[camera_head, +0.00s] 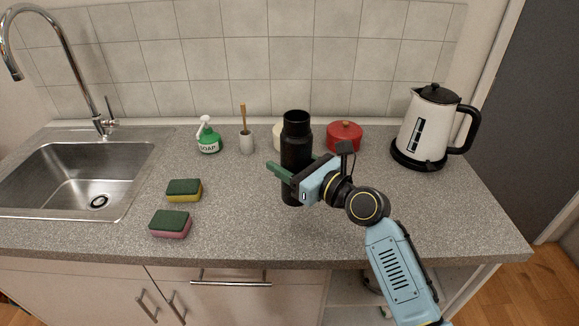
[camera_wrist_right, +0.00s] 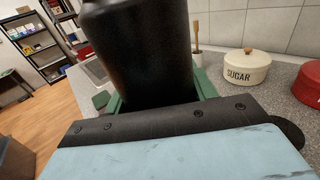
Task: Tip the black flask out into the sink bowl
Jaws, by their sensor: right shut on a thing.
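The black flask (camera_head: 296,150) stands upright, with its open mouth at the top, at the middle of the counter. My right gripper (camera_head: 290,172) reaches in from the right and is shut around the flask's body with its green fingers. In the right wrist view the flask (camera_wrist_right: 142,50) fills the middle, between the fingers. I cannot tell whether its base touches the counter. The sink bowl (camera_head: 50,185) is at the far left, empty, with a drain in its floor. My left gripper is not in view.
Two sponges (camera_head: 183,190) (camera_head: 170,224) lie between sink and flask. A soap bottle (camera_head: 209,138), a brush holder (camera_head: 246,143), a cream sugar pot (camera_wrist_right: 246,68) and a red pot (camera_head: 344,136) stand behind. A kettle (camera_head: 425,130) is at right. The tap (camera_head: 60,30) arches over the sink.

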